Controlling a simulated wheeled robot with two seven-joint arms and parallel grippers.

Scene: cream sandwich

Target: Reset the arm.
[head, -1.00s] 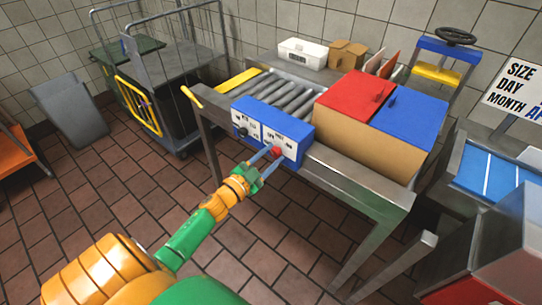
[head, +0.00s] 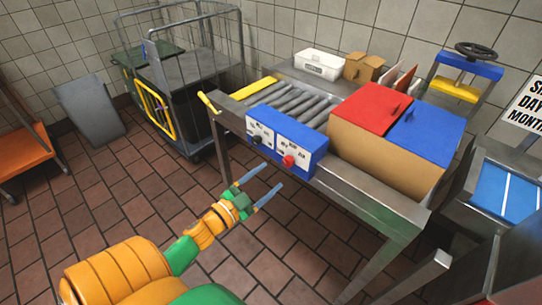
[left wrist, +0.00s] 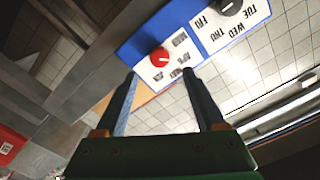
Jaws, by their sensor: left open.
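My left gripper (head: 262,184) is open and empty, in front of and below the blue control box on the roller table. The blue control box (head: 310,146) has white panels with day labels, a black knob (head: 257,139) and a red knob (head: 289,160). In the left wrist view the red knob (left wrist: 160,57) and the black knob (left wrist: 230,6) lie beyond my open fingers (left wrist: 160,95), apart from them. My right gripper is in neither view.
The steel roller table (head: 375,213) carries a box with a red lid (head: 373,106) and a blue lid (head: 427,134). A wheeled cage cart (head: 185,80) stands behind left. A grey panel (head: 91,110) leans at the wall. The tiled floor (head: 110,190) at left is clear.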

